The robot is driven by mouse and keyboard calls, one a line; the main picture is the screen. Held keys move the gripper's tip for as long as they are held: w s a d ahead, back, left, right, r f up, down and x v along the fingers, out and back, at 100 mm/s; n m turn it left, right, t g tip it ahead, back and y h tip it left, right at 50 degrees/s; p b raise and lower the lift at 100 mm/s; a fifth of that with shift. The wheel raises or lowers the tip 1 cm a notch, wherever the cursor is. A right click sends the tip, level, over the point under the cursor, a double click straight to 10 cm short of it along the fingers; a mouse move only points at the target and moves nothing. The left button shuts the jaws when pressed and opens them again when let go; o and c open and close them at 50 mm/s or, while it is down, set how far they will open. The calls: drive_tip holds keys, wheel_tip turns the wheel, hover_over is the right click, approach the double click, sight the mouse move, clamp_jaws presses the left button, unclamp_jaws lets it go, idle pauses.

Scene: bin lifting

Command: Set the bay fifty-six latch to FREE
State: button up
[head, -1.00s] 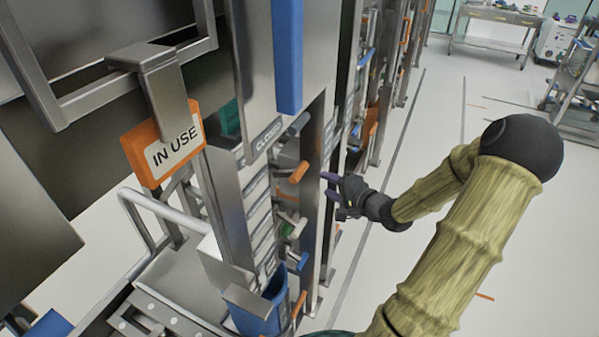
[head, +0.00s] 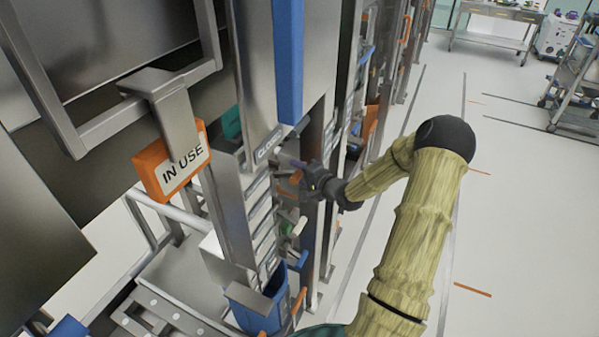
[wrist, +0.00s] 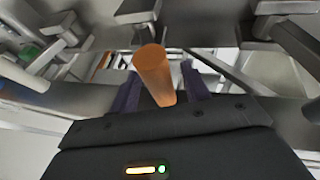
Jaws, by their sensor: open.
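An orange latch handle (head: 296,178) juts from the rack's column of levers in the head view; my gripper partly covers it. In the wrist view the orange handle (wrist: 155,75) stands between my two purple fingers, with a gap visible on its right side. My gripper (head: 298,166) is open around the handle; whether a finger touches it I cannot tell. It also shows in the wrist view (wrist: 161,82). No bay number or FREE marking is readable, so I cannot confirm this is bay fifty-six.
An orange IN USE sign (head: 172,160) hangs further left. A blue bin (head: 257,306) and more levers are below. Grey metal brackets (wrist: 290,38) crowd the wrist view. The floor at right (head: 500,220) is clear.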

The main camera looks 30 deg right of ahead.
clamp_jaws()
drive_tip(key=shift+f, duration=0.1)
